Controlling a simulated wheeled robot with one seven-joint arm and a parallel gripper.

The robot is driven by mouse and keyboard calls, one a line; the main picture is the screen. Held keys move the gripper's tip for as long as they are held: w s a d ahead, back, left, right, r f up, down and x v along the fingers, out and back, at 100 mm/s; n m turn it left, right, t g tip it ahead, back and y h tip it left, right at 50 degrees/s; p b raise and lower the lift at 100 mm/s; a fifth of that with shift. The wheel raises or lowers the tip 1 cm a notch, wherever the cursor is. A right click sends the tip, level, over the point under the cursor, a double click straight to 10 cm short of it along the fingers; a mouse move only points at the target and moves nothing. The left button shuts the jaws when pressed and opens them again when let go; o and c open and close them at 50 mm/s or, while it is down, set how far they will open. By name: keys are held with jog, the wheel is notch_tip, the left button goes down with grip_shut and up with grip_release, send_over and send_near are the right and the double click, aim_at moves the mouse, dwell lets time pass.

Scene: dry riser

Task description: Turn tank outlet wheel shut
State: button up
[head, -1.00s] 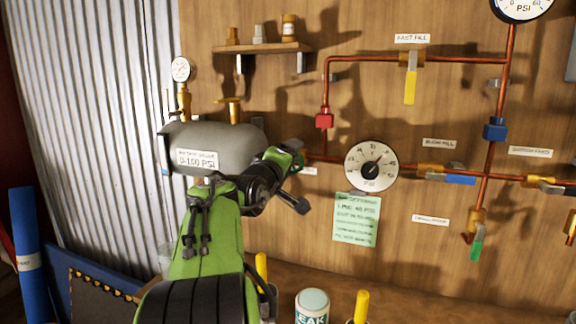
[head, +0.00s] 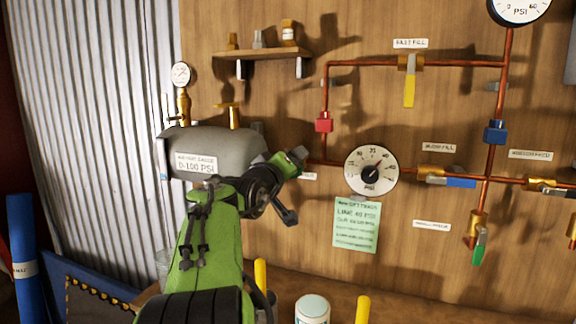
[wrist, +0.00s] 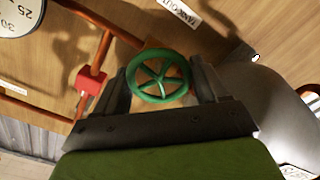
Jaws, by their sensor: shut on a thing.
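The tank outlet wheel (wrist: 160,76) is a green spoked handwheel in the middle of the wrist view. My gripper (wrist: 163,82) has one dark finger on each side of it and is shut on its rim. A "TANK OUT" label (wrist: 180,14) shows on the wood board above it. In the head view, the grey tank (head: 215,148) stands left of centre. My green arm reaches in front of it, and the wheel is hidden there. I cannot tell how far the wheel is turned.
A round dial gauge (head: 371,170) and a green note (head: 357,225) are right of my arm. Copper pipes with a red block (head: 323,122), a yellow lever (head: 409,90) and a blue lever (head: 460,182) run across the board. A white-lidded can (head: 312,307) stands below.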

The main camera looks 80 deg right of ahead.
jog(key=shift+f, duration=0.1)
jog(key=o, duration=1)
jog(key=shift+c, duration=0.2)
jog(key=w+a, duration=0.1)
jog(key=a, duration=1.4)
jog(key=shift+w+a+p, duration=0.2)
jog(key=shift+a+p, duration=0.2)
jog(key=shift+c, duration=0.3)
